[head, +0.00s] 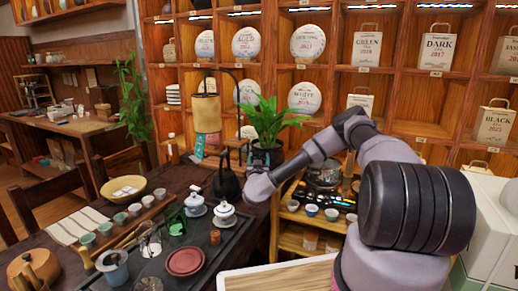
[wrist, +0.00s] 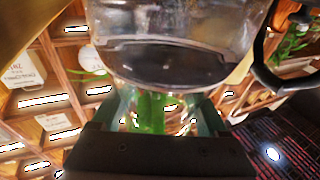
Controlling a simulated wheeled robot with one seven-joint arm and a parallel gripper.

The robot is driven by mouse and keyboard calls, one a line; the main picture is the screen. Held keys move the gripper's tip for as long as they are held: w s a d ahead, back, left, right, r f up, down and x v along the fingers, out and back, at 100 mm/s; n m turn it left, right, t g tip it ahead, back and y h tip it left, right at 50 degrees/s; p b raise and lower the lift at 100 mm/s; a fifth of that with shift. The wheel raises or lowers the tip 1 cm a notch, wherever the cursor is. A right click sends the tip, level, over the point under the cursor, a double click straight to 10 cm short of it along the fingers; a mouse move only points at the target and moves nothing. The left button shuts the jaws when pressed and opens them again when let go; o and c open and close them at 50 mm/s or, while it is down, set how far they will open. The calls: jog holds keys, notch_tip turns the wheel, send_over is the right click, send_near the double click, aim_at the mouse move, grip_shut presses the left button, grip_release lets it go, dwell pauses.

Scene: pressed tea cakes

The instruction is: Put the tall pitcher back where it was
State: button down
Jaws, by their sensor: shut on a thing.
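Green leaves and wooden shelves show through and around the glass. In the head view my arm reaches in from the right and ends above the back right part of the tea table. I cannot make out the held pitcher there, nor tell how far it is above any surface.
A dark kettle-like thing (head: 228,185) stands near my arm's end. A potted plant (head: 268,125) stands behind. A small wooden shelf (head: 292,240) with cups is at the right.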

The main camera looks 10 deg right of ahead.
jog(key=shift+f, duration=4.1)
grip_release()
